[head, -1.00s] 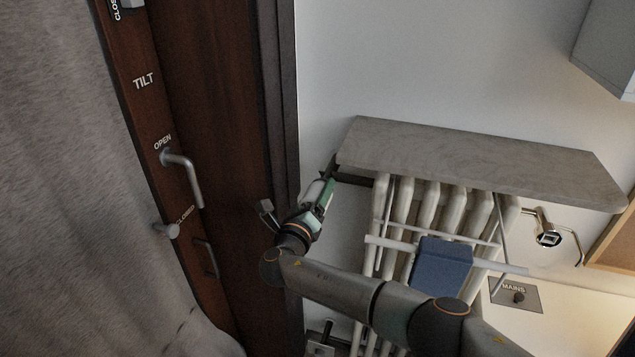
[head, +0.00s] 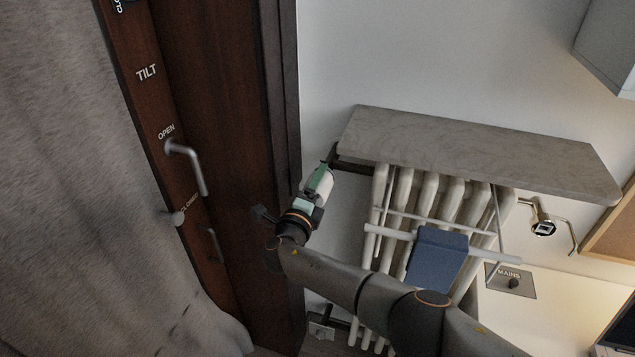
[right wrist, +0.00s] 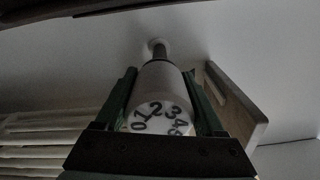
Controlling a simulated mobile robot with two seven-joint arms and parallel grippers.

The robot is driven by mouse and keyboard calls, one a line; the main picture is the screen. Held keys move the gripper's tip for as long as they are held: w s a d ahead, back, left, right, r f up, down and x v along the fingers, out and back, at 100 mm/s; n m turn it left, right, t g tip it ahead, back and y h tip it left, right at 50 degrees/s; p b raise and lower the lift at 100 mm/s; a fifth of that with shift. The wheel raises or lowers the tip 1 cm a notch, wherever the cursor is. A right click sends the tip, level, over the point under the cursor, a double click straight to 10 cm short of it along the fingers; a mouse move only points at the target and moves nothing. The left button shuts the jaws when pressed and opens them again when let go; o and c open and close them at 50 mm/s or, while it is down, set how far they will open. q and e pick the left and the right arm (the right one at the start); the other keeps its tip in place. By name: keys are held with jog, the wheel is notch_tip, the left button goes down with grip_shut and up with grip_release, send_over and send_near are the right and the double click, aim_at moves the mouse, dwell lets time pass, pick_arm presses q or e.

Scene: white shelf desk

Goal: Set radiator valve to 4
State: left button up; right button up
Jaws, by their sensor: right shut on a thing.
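The radiator valve (right wrist: 160,90) is a white cylinder with dark digits on its end face, in the right wrist view. The digits 0, 1, 2, 3 and 4 run round the face, with 2 near the top and 3 to its right. Lower marks are hidden by the gripper body, and I cannot make out a pointer mark. My right gripper (right wrist: 163,100) has its green fingers on both sides of the valve and is shut on it. In the head view my right gripper (head: 319,183) is at the radiator's upper left end. My left gripper is out of view.
The white radiator (head: 400,205) stands below a grey shelf (head: 470,145), with a blue cloth (head: 437,260) hanging on its rack. A brown window frame with handles (head: 188,165) and a grey curtain (head: 90,200) are at left. A MAINS plate (head: 511,282) is at right.

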dwell(0.4)
jog(key=o, duration=1.3)
jog(key=shift+o, duration=0.2)
jog(key=shift+s, duration=0.1)
jog(key=shift+s+a+f, duration=0.1)
jog(key=shift+s+a, duration=0.15)
jog(key=shift+s, duration=0.25)
jog(key=v, duration=1.1)
jog(key=shift+s, duration=0.1)
